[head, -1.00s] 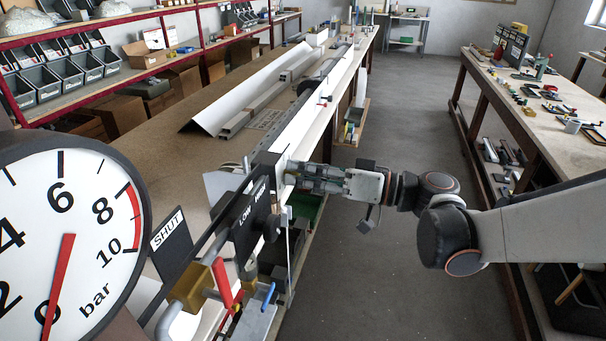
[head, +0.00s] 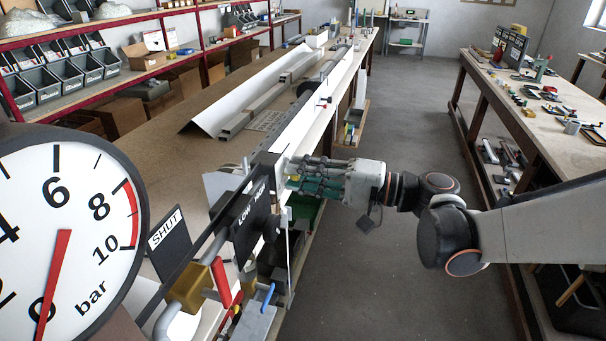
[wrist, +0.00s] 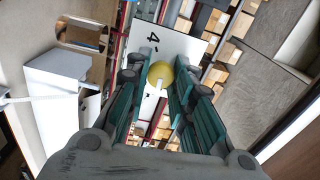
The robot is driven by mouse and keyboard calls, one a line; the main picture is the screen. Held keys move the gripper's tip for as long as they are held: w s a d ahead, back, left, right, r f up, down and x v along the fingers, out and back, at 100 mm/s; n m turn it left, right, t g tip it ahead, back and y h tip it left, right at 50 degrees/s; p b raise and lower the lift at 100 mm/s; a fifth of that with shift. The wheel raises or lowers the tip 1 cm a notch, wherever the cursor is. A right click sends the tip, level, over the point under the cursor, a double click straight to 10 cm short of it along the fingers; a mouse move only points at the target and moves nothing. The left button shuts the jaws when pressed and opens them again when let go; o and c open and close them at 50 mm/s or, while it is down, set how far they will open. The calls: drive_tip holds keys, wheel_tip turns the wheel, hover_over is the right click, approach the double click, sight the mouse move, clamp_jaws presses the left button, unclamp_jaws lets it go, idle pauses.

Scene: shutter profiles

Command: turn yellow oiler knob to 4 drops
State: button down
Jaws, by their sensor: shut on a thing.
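The yellow oiler knob (wrist: 160,75) sits between the fingertips of my gripper (wrist: 161,78) in the wrist view. The fingers are shut on it from both sides. A pale line runs across the knob's face toward the lower edge. Behind it is a white plate (wrist: 176,47) with a black "4" above and left of the knob, and another small mark below that I cannot read. In the head view my gripper (head: 290,176) reaches left to the equipment at the bench edge. The knob is hidden there behind the fingers and the black plate.
A black LOW/HIGH plate (head: 252,215), a red lever (head: 221,282) and a SHUT sign (head: 168,240) stand close to my gripper. The aisle floor (head: 400,120) is clear.

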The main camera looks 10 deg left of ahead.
drive_tip(key=shift+s+f+m, duration=0.1)
drive_tip(key=shift+s+m, duration=0.05)
drive_tip(key=shift+m, duration=7.5)
drive_tip(key=shift+s+f+m, duration=0.1)
drive_tip(key=shift+s+m, duration=0.05)
drive_tip(key=shift+m, duration=7.5)
drive_tip(key=c, duration=1.4)
unclamp_jaws()
drive_tip(key=shift+r, duration=0.1)
